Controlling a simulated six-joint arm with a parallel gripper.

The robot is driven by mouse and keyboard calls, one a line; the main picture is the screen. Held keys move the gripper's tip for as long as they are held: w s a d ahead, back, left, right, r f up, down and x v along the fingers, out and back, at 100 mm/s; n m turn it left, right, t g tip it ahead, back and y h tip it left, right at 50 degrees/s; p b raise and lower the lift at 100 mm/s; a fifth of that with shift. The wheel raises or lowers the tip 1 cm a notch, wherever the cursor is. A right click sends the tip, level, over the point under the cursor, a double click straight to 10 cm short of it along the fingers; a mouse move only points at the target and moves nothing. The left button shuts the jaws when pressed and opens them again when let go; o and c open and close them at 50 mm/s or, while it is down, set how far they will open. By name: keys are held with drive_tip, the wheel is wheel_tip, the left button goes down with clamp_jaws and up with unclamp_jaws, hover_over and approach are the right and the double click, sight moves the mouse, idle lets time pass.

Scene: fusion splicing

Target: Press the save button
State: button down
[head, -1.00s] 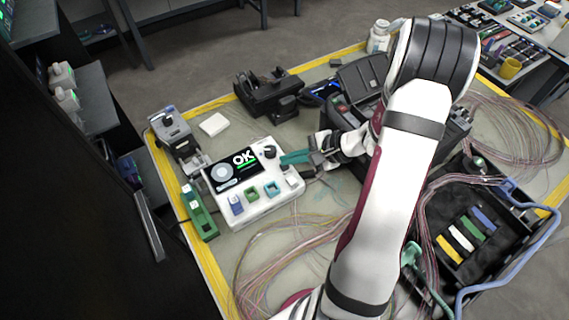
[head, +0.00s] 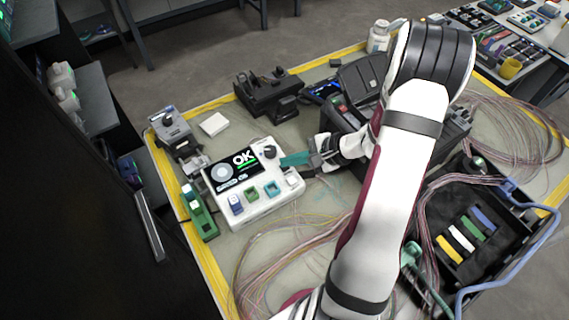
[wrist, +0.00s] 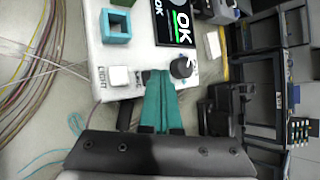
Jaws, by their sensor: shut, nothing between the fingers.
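The white splicing device (head: 255,215) lies on the bench with its lit screen (head: 222,171) reading OK. A white square button (head: 292,179) sits near its right edge, and it also shows in the wrist view (wrist: 119,76). Small lettering stands on both sides of that button; I cannot read it surely enough to tell which button is save. My gripper (head: 284,160) has teal fingers, shut and empty. In the wrist view the fingertips (wrist: 160,76) are at the device's edge, between the white button and the black knob (wrist: 181,68). Whether they touch the device I cannot tell.
Teal (head: 271,189), green (head: 252,194) and blue (head: 236,206) square parts sit along the device's front. A green tool (head: 202,215) stands to its left. Black equipment (head: 268,92) is behind. Loose fibers (head: 285,250) lie in front, and a black case (head: 480,255) is at right.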

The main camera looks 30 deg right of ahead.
drive_tip(key=shift+s+r, duration=0.1)
drive_tip(key=shift+r, duration=0.8)
wheel_tip(320, 180, up, 5)
drive_tip(key=shift+s, duration=0.15)
idle(0.8)
